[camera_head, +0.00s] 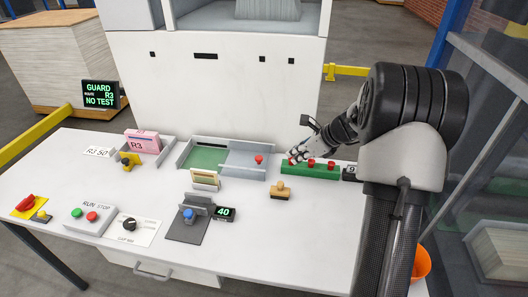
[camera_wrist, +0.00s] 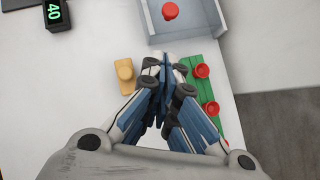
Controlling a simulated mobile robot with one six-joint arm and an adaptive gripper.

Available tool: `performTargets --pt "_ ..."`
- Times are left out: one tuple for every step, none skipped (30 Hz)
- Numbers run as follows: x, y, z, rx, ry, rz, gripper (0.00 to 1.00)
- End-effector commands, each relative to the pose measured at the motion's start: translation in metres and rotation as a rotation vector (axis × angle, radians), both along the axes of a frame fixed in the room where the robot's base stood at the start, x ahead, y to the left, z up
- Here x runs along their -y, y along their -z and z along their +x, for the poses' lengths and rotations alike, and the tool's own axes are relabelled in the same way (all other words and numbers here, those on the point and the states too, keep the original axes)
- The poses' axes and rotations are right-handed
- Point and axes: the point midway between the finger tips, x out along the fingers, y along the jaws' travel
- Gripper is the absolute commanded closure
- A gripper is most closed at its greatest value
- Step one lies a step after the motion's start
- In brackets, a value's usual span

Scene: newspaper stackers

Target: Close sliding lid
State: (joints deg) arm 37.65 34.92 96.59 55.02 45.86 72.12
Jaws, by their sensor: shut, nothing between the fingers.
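A shallow grey tray (camera_head: 180,155) stands at the back middle of the white table. Its green floor (camera_head: 203,157) is exposed on the left. A grey sliding lid (camera_head: 240,160) with a red knob (camera_head: 259,160) covers the right part. In the wrist view the red knob (camera_wrist: 170,11) and the lid (camera_wrist: 183,24) show at the top. My gripper (camera_head: 292,158) is to the right of the tray, over the green block with red knobs. In the wrist view my gripper (camera_wrist: 166,60) is shut and empty, its tips just below the tray's near wall, apart from the knob.
The green block (camera_head: 325,170) with red knobs stands right of the tray. A wooden stamp-like piece (camera_head: 280,190) lies in front. A small framed holder (camera_head: 205,180), a "40" display (camera_head: 225,213) and a blue-knob fixture (camera_head: 188,218) stand nearer. A white machine wall rises behind.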

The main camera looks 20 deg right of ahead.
Motion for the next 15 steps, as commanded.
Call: performTargets --pt "0.004 0.004 0.002 -0.004 0.022 0.015 1.0" --pt "0.005 0.007 0.003 -0.005 0.029 0.019 1.0" --pt "0.005 0.01 0.005 -0.006 0.035 0.023 1.0" --pt "0.004 0.013 0.007 -0.005 0.036 0.024 1.0" --pt "0.003 0.016 0.009 -0.005 0.036 0.024 1.0" --pt "0.001 0.021 0.012 -0.006 0.035 0.024 1.0" --pt "-0.001 0.025 0.015 -0.007 0.034 0.024 1.0" --pt "-0.003 0.03 0.018 -0.008 0.034 0.024 1.0" --pt "-0.006 0.036 0.022 -0.007 0.033 0.024 1.0" --pt "-0.008 0.042 0.026 -0.007 0.032 0.023 1.0" --pt "-0.01 0.047 0.03 -0.007 0.031 0.023 1.0" --pt "-0.013 0.054 0.034 -0.008 0.031 0.022 1.0" --pt "-0.015 0.059 0.038 -0.007 0.032 0.022 1.0" --pt "-0.017 0.064 0.042 -0.007 0.031 0.023 1.0" --pt "-0.02 0.071 0.047 -0.007 0.031 0.023 1.0"
